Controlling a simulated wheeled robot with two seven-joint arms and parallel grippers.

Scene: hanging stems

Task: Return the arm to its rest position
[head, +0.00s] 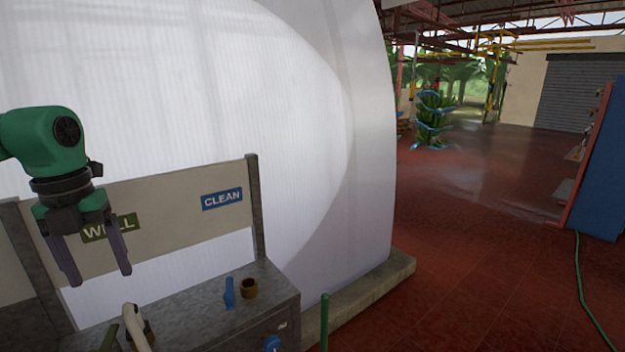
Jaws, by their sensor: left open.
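My left arm comes in from the left edge, green with a dark wrist. My left gripper (98,278) is open and empty, its two dark fingers apart and pointing down. It hangs in front of the pale sign board (165,215), and its body partly covers the green sign there. My right gripper is not in view.
A grey metal bench (195,315) stands below, with a blue item (229,293), a brown ring-like cup (249,288) and a pale curved item (136,328) on it. A white curved wall (250,90) rises behind. Open red floor (470,260) lies right, with a green hose (590,300).

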